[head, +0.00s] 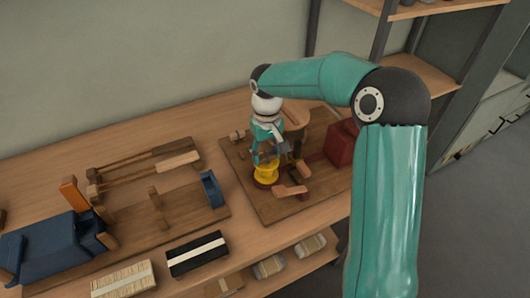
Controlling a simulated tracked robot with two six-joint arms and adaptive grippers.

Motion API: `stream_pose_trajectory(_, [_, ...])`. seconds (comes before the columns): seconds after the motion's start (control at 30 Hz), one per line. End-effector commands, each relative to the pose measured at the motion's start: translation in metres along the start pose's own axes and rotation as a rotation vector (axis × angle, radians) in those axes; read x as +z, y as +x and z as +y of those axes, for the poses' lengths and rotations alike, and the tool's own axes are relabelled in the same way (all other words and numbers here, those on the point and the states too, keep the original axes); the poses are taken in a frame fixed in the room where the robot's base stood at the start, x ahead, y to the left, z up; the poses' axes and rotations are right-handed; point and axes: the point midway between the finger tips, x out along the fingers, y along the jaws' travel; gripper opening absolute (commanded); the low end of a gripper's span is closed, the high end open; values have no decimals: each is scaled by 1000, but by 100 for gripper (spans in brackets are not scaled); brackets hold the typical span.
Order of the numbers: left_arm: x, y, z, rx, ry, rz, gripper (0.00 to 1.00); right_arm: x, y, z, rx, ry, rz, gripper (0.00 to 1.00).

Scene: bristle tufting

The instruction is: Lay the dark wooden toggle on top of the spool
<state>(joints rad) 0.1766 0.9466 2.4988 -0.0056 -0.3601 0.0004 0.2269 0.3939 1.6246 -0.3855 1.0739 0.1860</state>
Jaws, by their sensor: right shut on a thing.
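The yellow spool (266,171) stands upright on a dark red round base on the wooden board. My right gripper (267,159) points down right over the spool's top. It is shut on a small dark thing that looks like the dark wooden toggle, mostly hidden by the fingers. I cannot tell whether the toggle touches the spool. My left gripper is not in view.
The board (257,207) also carries a red block (341,143) and orange-brown wooden pieces (291,190) close to the spool. To the left are a blue clamp-like device (50,250), wooden tools and a black-and-cream brush block (197,254). Shelves stand at the right.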

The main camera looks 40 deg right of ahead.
Motion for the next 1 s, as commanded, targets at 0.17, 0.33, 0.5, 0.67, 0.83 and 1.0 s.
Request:
stream_pose_trajectory(0.17, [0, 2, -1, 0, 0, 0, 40, 0, 4, 0, 0, 0, 0, 38])
stream_pose_trajectory(0.33, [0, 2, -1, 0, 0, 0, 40, 0, 4, 0, 0, 0, 0, 66])
stream_pose_trajectory(0.5, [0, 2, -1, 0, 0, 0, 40, 0, 4, 0, 0, 0, 0, 82])
stream_pose_trajectory(0.67, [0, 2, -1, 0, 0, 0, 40, 0, 4, 0, 0, 0, 0, 82])
stream_pose_trajectory(0.83, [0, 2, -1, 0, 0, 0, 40, 0, 0, 0, 0, 0, 1, 82])
stream_pose_trajectory(1.0, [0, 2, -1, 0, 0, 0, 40, -1, -20, 0, 0, -1, 4, 82])
